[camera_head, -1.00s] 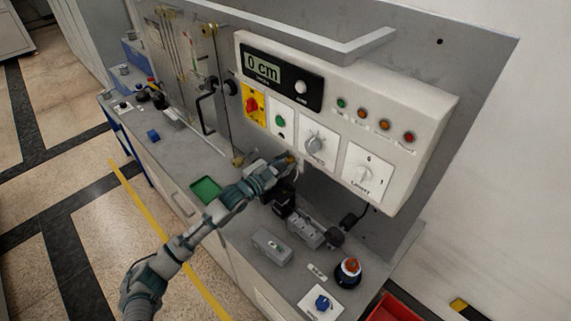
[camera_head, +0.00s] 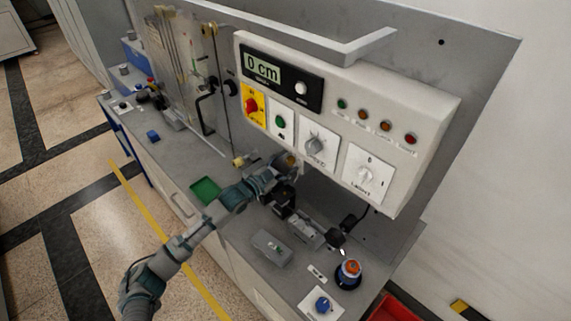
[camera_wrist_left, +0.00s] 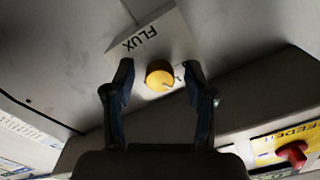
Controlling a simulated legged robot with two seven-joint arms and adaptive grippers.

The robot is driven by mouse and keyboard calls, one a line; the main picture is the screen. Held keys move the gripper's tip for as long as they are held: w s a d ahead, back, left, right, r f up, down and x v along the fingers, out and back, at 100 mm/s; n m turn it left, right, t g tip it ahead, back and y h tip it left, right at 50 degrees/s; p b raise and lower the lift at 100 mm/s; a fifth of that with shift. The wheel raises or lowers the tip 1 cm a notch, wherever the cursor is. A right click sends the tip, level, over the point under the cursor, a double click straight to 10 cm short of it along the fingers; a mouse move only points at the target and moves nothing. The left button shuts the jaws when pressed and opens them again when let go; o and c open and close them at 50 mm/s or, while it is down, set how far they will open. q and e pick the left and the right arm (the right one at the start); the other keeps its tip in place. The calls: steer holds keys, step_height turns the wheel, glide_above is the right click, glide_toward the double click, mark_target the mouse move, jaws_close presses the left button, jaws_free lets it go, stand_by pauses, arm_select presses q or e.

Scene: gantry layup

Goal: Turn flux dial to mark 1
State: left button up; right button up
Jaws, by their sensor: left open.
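The flux dial is a round yellow knob (camera_wrist_left: 159,75) on a white plate (camera_wrist_left: 146,42) marked FLUX in the left wrist view. The lettering appears upside down there. A thin dark line shows on the knob's face. My left gripper (camera_wrist_left: 160,82) is open, with one finger on each side of the knob; contact is not clear. In the head view my left gripper (camera_head: 287,166) is at the lower left edge of the control box, and the dial is mostly hidden there. My right gripper is in neither view.
The white control box (camera_head: 420,120) carries a display, grey and white dials, a red switch (camera_head: 251,105) and several lamps. The red switch on yellow also shows in the left wrist view (camera_wrist_left: 292,154). A green tray (camera_head: 205,190) and black-grey fittings (camera_head: 305,230) are on the bench below.

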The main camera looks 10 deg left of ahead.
arm_select(q)
steer(key=v, duration=1.2)
steer(key=shift+w+f, duration=0.1)
steer(key=shift+f, duration=0.05)
